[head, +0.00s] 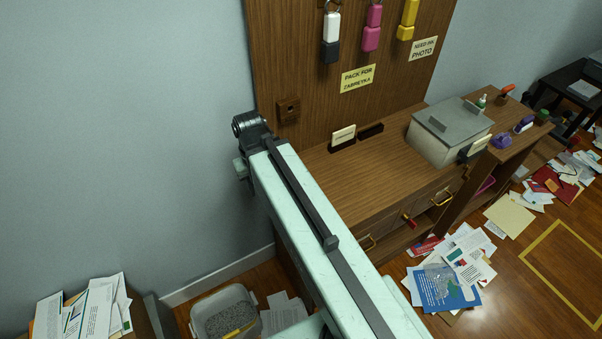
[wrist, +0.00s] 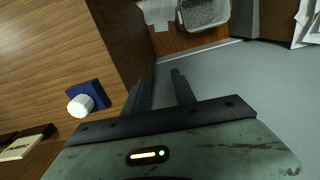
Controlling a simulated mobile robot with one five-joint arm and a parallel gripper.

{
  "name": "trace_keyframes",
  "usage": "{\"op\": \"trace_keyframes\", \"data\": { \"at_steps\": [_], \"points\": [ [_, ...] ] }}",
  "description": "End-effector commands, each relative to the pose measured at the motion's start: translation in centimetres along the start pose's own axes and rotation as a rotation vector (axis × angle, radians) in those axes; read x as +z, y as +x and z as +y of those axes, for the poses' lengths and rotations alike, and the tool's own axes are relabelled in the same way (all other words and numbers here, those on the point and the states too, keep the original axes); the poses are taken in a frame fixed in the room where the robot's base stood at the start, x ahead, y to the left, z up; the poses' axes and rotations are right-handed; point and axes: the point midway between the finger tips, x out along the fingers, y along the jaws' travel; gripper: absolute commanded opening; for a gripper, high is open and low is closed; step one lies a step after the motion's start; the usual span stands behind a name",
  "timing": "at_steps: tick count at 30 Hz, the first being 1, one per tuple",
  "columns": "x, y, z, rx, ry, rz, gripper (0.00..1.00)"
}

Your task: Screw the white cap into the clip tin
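A white round cap-like piece (wrist: 80,106) shows at the left of the wrist view, against a small dark-blue block (wrist: 97,91) on the brown wooden surface. I cannot tell whether the white piece is joined to the block. My gripper (wrist: 160,76) is open, its two dark fingers apart with nothing between them. It points past the desk's edge, to the right of the white piece and apart from it. I cannot make out a clip tin in either view. In the head view, my arm hides part of the desk, and my fingers cannot be made out.
The wooden desk (head: 360,179) has a grey box-shaped machine (head: 448,137) at its right. A grey bin (head: 226,311) stands on the floor by the wall; it also shows in the wrist view (wrist: 206,25). Papers (head: 450,275) litter the floor. A wooden board (head: 290,50) rises behind the desk.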

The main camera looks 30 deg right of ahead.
Motion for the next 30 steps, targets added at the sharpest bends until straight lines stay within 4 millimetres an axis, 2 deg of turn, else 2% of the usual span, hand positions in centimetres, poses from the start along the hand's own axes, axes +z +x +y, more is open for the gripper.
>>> {"op": "trace_keyframes", "data": {
  "at_steps": [1, 2, 13, 30],
  "points": [
    [0.0, 0.0, 0.0, 0.000, 0.000, 0.000, 0.48],
    [0.0, 0.0, 0.0, 0.000, 0.000, 0.000, 0.56],
    [0.0, -0.3, 0.0, 0.000, 0.000, 0.000, 0.56],
    [0.0, -5.2, 0.0, 0.000, 0.000, 0.000, 0.56]
  ]
}}
